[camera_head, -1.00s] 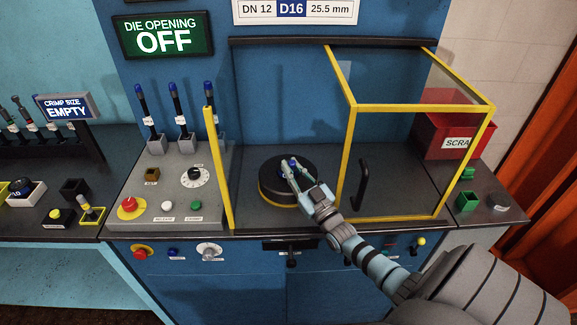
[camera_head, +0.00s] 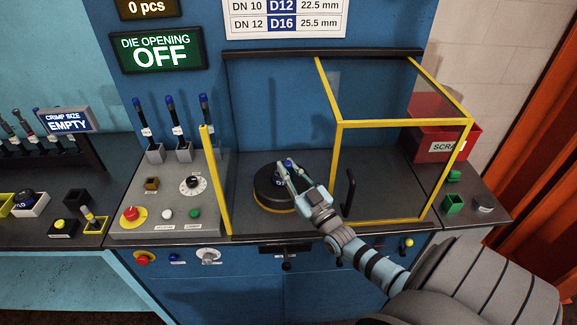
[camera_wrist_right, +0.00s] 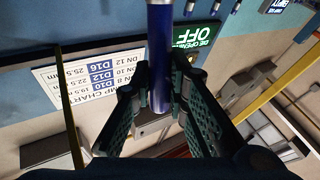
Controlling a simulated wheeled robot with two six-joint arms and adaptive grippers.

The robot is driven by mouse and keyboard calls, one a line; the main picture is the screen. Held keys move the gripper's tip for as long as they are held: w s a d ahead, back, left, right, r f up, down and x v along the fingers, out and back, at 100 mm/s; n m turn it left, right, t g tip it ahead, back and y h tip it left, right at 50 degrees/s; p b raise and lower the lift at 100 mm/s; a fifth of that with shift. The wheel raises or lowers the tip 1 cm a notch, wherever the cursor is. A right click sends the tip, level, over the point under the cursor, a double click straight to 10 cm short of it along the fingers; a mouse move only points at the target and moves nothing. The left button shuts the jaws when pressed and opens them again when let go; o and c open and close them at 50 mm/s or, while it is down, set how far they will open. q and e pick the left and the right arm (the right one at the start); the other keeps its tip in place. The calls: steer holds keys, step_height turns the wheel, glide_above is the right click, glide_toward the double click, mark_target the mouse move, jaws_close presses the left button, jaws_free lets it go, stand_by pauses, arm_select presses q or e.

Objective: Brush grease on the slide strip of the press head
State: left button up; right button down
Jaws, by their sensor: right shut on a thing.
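My right gripper (camera_head: 287,170) is shut on a blue-handled tool (camera_wrist_right: 160,75), apparently the brush. A silvery section continues from the handle at the top of the right wrist view; its bristles are not visible. In the head view only a small blue bit of the tool shows between the fingers. The gripper appears over the round black press head (camera_head: 268,186), which has a yellow band around its base. Whether the tool touches it cannot be told. I cannot make out the slide strip. My left gripper is not in view.
A yellow-framed clear guard (camera_head: 338,165) stands just right of my gripper. A yellow post (camera_head: 215,180) stands left of the press head. Several controls cover the grey panel (camera_head: 150,195). A red scrap bin (camera_head: 428,145) is at the back right.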

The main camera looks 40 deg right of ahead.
mark_target(288, 161)
steer(key=shift+w, duration=0.1)
steer(key=shift+r, duration=1.5)
steer(key=w+r, duration=0.3)
steer(key=w, duration=0.1)
steer(key=f+b, duration=0.3)
steer(key=w+f+b, duration=0.1)
steer(key=f+b, duration=0.1)
steer(key=shift+d+f, duration=0.1)
steer(key=shift+d, duration=0.15)
